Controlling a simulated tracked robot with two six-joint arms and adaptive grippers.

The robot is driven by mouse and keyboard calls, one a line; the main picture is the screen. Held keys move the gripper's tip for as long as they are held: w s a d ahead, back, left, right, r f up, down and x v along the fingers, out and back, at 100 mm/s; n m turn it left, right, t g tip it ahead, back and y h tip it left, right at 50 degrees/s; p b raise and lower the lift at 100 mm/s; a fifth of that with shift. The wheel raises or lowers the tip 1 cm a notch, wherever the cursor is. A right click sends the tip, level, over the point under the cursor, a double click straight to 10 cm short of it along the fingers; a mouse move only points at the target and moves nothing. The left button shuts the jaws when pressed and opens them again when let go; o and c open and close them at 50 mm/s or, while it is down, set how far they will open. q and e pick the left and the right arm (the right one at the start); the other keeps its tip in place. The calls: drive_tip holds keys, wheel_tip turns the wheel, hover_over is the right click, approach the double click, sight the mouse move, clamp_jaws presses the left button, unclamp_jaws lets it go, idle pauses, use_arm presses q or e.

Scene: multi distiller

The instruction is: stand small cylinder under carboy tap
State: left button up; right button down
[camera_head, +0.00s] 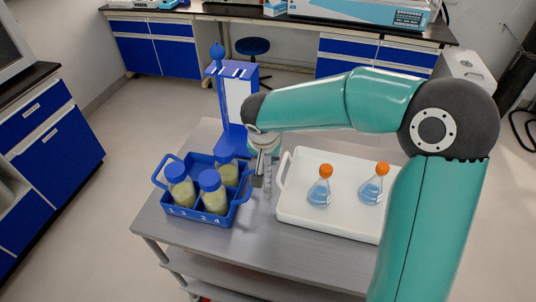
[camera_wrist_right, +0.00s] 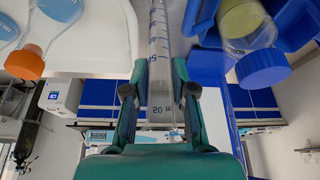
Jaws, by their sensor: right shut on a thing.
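A clear graduated cylinder (camera_wrist_right: 159,45) with printed marks stands between the fingers of my right gripper (camera_wrist_right: 160,92) in the right wrist view. The gripper is shut on it. In the head view my right gripper (camera_head: 261,178) is over the cart between the blue rack and the white tray, and the cylinder is a faint clear shape beside its fingers. I cannot tell whether the cylinder's base touches the cart. I cannot make out a carboy or its tap in either view. My left gripper is not in view.
A blue rack (camera_head: 243,208) with several capped bottles sits left on the metal cart (camera_head: 257,238). A white tray (camera_head: 300,220) with two orange-capped flasks (camera_head: 319,188) is at right. A blue stand (camera_head: 222,108) rises behind. The cart's front strip is clear.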

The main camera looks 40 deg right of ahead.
drive_tip(key=shift+f, duration=0.15)
drive_tip(key=c, duration=1)
unclamp_jaws()
drive_tip(key=shift+o, duration=0.2)
